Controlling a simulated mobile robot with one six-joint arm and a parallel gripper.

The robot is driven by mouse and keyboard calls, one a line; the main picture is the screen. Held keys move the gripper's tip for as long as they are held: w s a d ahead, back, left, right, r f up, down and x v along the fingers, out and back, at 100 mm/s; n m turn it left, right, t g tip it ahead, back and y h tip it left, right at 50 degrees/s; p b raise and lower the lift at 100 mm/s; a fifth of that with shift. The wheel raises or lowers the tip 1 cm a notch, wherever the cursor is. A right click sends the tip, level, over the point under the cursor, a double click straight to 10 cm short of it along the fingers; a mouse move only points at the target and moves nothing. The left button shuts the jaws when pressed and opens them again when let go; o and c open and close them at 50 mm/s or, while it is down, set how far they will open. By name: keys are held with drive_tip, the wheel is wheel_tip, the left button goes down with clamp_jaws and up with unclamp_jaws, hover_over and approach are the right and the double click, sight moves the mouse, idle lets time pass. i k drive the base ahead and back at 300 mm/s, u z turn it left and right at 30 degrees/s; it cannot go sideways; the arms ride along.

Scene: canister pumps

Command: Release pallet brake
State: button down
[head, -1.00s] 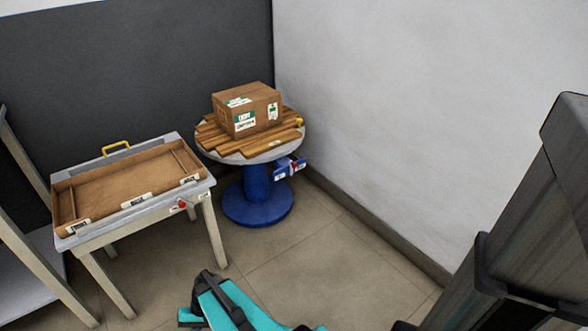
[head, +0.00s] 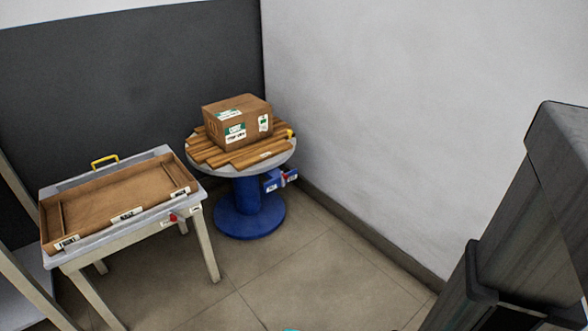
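A wooden slatted pallet (head: 213,158) lies on a round grey-topped turntable (head: 240,171) with a blue pedestal (head: 248,208). A cardboard box (head: 238,122) with green and white labels sits on the pallet. A blue brake box (head: 279,180) with white labels and a small red part hangs under the turntable's right edge. The label text and the red part's exact position are too small to tell. A small yellow part (head: 290,133) shows at the pallet's right end. My gripper is not in view; only a teal sliver of my arm shows at the bottom edge.
A table (head: 207,245) at left bears a brown compartmented tray (head: 120,195) with white labels. A yellow handle (head: 105,161) stands behind it, and a red knob (head: 173,217) is on its front. Walls close the corner behind the turntable. The floor (head: 310,270) in front is clear.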

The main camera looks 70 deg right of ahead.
sight(284, 176)
drive_tip(key=u, duration=0.4)
drive_tip(key=k, duration=1.35)
drive_tip(key=z, duration=0.65)
drive_tip(key=i, duration=1)
